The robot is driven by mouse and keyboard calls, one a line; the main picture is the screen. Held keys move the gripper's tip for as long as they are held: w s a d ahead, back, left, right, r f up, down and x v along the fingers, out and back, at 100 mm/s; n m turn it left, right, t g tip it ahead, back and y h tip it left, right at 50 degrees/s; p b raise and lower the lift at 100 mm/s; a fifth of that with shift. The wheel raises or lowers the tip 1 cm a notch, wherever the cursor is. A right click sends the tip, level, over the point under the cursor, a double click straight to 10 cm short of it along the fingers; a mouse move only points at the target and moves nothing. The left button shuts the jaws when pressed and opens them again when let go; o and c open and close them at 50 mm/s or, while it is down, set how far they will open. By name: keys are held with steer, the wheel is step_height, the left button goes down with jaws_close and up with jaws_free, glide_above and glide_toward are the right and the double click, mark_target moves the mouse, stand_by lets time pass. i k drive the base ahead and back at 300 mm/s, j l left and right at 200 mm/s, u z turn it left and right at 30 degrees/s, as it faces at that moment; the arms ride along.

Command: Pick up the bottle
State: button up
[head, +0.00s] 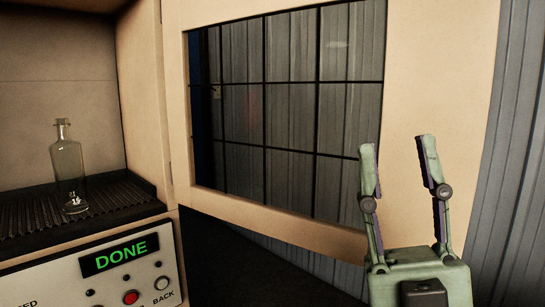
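A clear glass bottle (68,172) with a narrow neck stands upright inside an open, cream-coloured cabinet on the left. It rests on a dark ribbed shelf (115,192), near the shelf's front right part. My gripper (398,148) is at the right of the view, far to the right of the bottle and in front of the open door. Its two green fingers point up and are spread apart with nothing between them.
The cabinet's door (340,238) stands open to the right, with a gridded window (290,110). Below the shelf is a control panel (95,283) with a green "DONE" display (121,254) and buttons. A grey corrugated wall (515,180) is at the far right.

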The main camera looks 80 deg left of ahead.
mark_target(66, 154)
steer(key=i+u, duration=0.2)
steer(key=u, duration=0.75)
steer(key=j+u, duration=0.1)
steer(key=u, duration=2.65)
